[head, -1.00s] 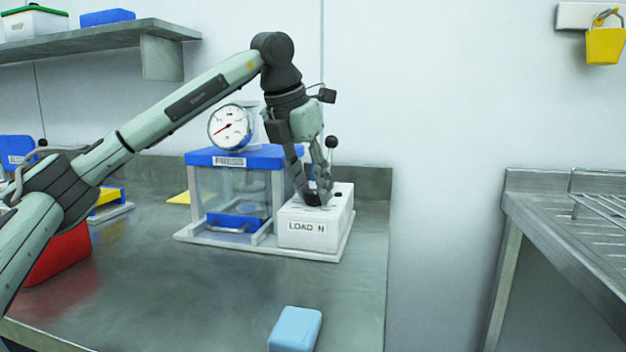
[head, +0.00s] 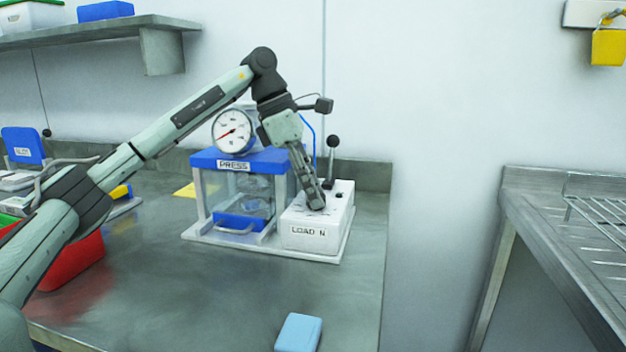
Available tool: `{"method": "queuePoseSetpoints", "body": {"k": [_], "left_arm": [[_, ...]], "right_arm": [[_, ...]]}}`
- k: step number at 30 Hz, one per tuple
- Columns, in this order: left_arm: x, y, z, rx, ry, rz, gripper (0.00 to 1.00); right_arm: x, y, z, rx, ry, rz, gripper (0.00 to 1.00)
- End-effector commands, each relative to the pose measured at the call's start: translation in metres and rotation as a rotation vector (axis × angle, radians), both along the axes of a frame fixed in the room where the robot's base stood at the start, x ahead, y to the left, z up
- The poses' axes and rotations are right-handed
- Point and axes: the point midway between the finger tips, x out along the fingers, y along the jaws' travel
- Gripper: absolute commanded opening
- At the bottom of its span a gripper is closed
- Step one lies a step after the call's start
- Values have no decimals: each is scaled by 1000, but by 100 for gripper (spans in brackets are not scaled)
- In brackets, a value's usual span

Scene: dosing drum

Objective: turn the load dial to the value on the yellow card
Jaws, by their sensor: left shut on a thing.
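My left gripper (head: 316,204) points down onto the top of the white box marked LOAD N (head: 298,241). It is shut on the load dial, which the fingers hide; I cannot read its setting. The fingers now show nearly edge-on. The box stands at the right of the press (head: 270,160), which has a blue top, clear walls and a round gauge (head: 233,132) with a red needle. A yellow card (head: 185,190) lies on the bench left of the press; its value cannot be read. My right gripper is not in view.
A lever with a black ball (head: 333,142) stands behind the load box. A light blue block (head: 299,332) lies at the bench's front. A red bin (head: 75,265) is at the left. The bench middle is clear. A gap separates this bench from the rack at right.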

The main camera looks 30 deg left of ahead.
Motion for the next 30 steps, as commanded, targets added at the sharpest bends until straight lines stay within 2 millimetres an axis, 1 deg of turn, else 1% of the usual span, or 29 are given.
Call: {"method": "queuePoseSetpoints", "body": {"k": [4, 12, 18, 29, 30], "left_arm": [[1, 0, 0, 1, 3, -94, 3], [1, 1, -1, 2, 2, -197, 3], [1, 1, -1, 3, 2, -225, 3], [1, 1, -1, 3, 2, -228, 3], [1, 1, -1, 3, 2, -228, 34]], "right_arm": [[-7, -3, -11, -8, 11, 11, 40], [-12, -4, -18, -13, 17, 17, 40], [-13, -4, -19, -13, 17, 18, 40], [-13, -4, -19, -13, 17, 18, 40], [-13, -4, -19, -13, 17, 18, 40]]}}
